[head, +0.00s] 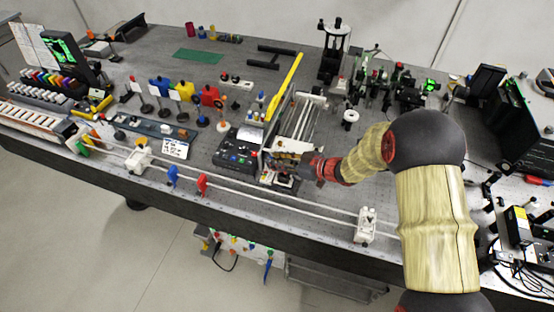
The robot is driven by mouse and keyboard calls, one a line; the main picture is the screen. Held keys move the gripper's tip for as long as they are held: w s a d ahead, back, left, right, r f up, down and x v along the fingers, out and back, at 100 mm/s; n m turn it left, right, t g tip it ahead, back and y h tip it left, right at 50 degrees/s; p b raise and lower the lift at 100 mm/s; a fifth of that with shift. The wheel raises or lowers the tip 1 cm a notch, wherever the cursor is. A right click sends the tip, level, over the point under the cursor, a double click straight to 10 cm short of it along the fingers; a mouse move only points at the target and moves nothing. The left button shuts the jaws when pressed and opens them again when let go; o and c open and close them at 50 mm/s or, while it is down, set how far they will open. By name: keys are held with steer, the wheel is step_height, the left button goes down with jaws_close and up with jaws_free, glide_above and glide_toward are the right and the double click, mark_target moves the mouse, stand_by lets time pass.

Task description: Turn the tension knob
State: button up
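My arm reaches in from the right, and my gripper (300,164) is at the front end of a device with pale parallel rods (306,118) near the middle of the bench. The gripper is small and dark against the device's dark front parts, so I cannot tell whether its fingers are open or shut. I cannot pick out the tension knob; it may be hidden by the gripper or too small to see. I cannot tell whether the gripper touches anything.
A yellow upright bar (286,84) stands just left of the rods. A black control box (238,148) sits left of my gripper. A long white rail with a blue slider (172,176) and a red slider (202,184) runs along the front edge. Optics (378,80) crowd the back right.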

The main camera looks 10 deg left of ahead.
steer(key=shift+d, duration=0.1)
steer(key=v, duration=0.7)
steer(key=shift+d+r, duration=0.2)
steer(key=shift+d, duration=0.15)
steer(key=shift+s, duration=0.1)
steer(key=shift+c, duration=0.4)
